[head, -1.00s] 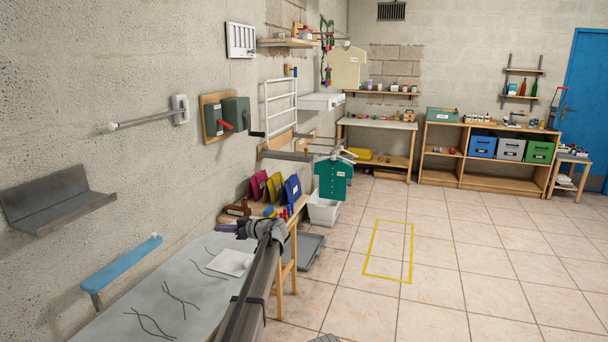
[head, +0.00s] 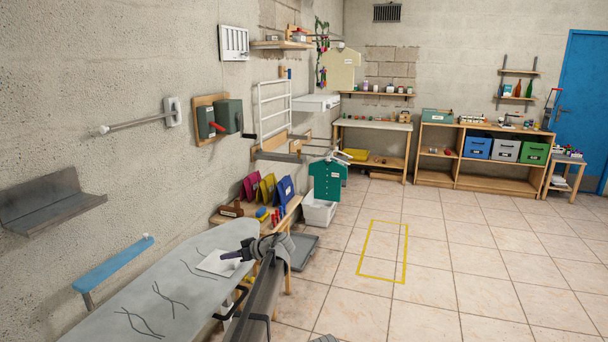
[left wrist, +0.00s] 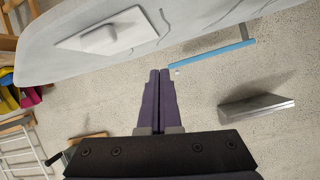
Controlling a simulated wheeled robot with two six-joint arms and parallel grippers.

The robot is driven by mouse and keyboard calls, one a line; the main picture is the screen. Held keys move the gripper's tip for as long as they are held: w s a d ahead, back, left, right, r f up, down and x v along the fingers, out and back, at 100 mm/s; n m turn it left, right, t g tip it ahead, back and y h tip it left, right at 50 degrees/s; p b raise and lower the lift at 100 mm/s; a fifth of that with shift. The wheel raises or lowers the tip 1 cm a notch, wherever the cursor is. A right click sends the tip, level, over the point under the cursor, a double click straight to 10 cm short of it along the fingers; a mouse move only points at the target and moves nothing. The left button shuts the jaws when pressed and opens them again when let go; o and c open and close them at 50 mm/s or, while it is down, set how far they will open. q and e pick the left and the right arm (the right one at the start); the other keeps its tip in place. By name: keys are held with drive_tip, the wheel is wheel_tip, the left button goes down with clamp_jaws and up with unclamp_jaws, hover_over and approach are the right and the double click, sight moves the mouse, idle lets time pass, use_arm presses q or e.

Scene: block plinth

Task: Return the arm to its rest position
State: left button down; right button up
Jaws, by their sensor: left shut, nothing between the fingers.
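My left arm reaches up from the bottom of the head view. Its gripper (head: 232,256) is over the far part of the grey board, with the fingers pointing left. In the left wrist view the two purple fingers (left wrist: 160,74) are together with nothing between them. The white plate (head: 214,264) lies flat on the board, partly behind the gripper in the head view. In the left wrist view the white plate (left wrist: 98,40) carries a pale raised piece. My right gripper does not show clearly.
The grey board (head: 125,300) runs along the left wall. A blue bar (head: 112,264) and a grey metal ledge (head: 50,200) project from that wall. The tiled floor on the right is clear around a yellow outline (head: 362,250).

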use_arm(q)
drive_tip(key=s+d+f+m+g+h+p, duration=0.1)
drive_tip(key=s+d+m, duration=0.4)
drive_tip(key=s, duration=0.9)
drive_tip(key=s+d+f+m+g+h+p, duration=0.2)
drive_tip(key=s+d+f+m+h, duration=0.2)
drive_tip(key=s, duration=1.1)
drive_tip(key=s+d+f+m+g+h+p, duration=0.1)
drive_tip(key=s+d+m+h, duration=0.4)
drive_tip(key=s+d, duration=0.5)
drive_tip(key=s+f+h, duration=0.1)
drive_tip(key=s, duration=0.4)
drive_tip(key=shift+f+m+g+p, duration=0.25)
drive_tip(key=shift+m+g+p, duration=0.15)
